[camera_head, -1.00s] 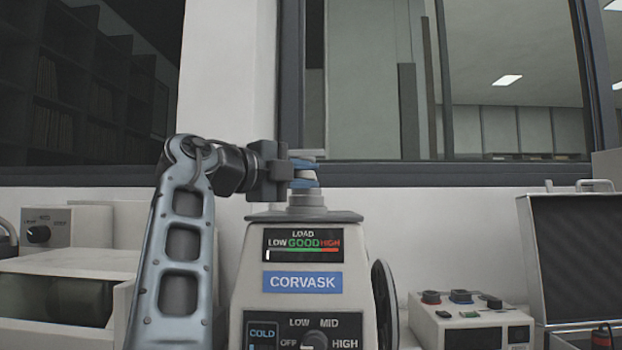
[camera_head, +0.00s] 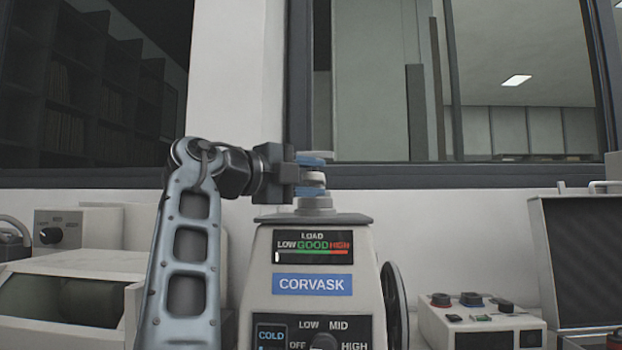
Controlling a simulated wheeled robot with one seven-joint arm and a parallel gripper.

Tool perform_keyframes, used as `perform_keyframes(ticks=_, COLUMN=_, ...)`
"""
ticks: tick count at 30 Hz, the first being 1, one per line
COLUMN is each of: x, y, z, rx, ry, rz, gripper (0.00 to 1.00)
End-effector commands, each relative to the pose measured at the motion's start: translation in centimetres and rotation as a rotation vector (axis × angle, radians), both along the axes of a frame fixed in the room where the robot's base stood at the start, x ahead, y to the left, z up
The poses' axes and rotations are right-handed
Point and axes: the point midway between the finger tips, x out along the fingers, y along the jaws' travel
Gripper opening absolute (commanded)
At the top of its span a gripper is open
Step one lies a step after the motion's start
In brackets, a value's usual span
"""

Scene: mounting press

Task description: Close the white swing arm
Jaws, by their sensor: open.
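The press (camera_head: 256,250) is a pale body marked CORVASK with a grey top plate and a stepped grey collar (camera_head: 315,205) on it. My gripper (camera_head: 312,175) reaches in from the left just above the collar. Its blue fingertips are open, one above the other. A small pale piece (camera_head: 315,179) shows between them, with gaps that suggest it is not clamped. It may be the white swing arm seen end-on; its full shape and how far it is swung are hidden by the gripper.
A control box (camera_head: 480,322) with knobs and an open dark-lined case (camera_head: 584,255) stand at the right. A pale machine with a dark window (camera_head: 45,298) is at the left. A handwheel (camera_head: 396,305) sticks out from the press's right side. A window and wall rise behind.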

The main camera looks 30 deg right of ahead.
Motion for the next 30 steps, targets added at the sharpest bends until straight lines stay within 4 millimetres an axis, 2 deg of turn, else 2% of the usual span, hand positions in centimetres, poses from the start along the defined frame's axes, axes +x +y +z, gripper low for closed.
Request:
perform_keyframes(ticks=9, x=-0.7, y=4.8, z=-0.1, rx=-0.003, ry=0.001, rz=0.003, gripper=0.43)
perform_keyframes(ticks=15, x=-1.1, y=7.0, z=-0.1, rx=-0.002, ry=0.001, rz=0.003, gripper=0.43)
perform_keyframes(ticks=30, x=-1.3, y=7.5, z=-0.1, rx=-0.001, ry=0.001, rz=0.002, gripper=0.43)
